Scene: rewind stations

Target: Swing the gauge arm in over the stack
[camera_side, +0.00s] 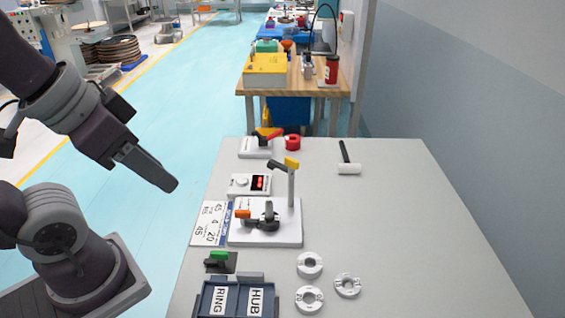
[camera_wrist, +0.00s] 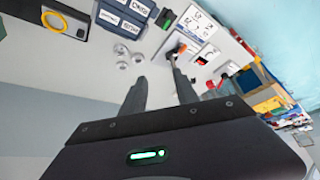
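The white station base (camera_side: 284,236) stands on the grey table. A grey upright post (camera_side: 291,188) rises from its back right. At the post top is the gauge arm, a short dark bar (camera_side: 276,165) pointing left with a yellow end piece (camera_side: 292,163) at the right. Below, on the base, sits a dark grey stack-like part (camera_side: 266,216) with an orange lever (camera_side: 242,214) at its left. The arm's bar lies up and behind this part; I cannot tell whether it is over it. My gripper (camera_side: 172,185) is left of the station, in the air, empty. In the wrist view its fingers (camera_wrist: 160,75) are apart.
A RING and HUB tray (camera_side: 236,300) and several white rings (camera_side: 310,264) lie in front. A green-handled part (camera_side: 220,258) is left of them. The table's right side is clear.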

